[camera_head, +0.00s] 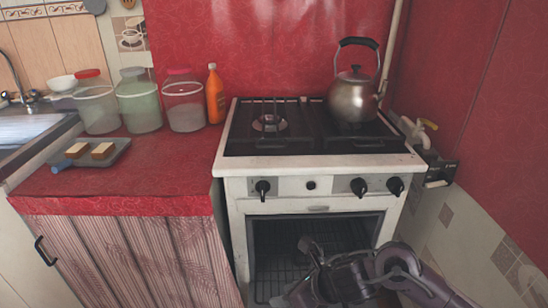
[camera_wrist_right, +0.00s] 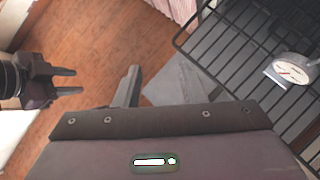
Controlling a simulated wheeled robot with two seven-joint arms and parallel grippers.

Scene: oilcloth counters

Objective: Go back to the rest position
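My right gripper (camera_head: 290,270) is in front of the open oven below the stove, at the bottom of the head view. Its arm comes in from the lower right. In the right wrist view one finger (camera_wrist_right: 129,87) of it stands off to the side of the middle, so it looks open, and nothing shows held in it. The other finger is hard to make out. My left gripper (camera_wrist_right: 65,83) shows at the left of the wrist view, its two fingers apart and empty above the wooden floor. It does not show in the head view.
The oven (camera_head: 322,236) holds a wire rack (camera_wrist_right: 240,45); a small round dial (camera_wrist_right: 294,67) shows at the rack. A kettle (camera_head: 353,97) stands on the stove (camera_head: 238,150). Jars, an orange bottle (camera_head: 214,94) and a grey tray (camera_head: 121,149) are on the red counter (camera_head: 165,180).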

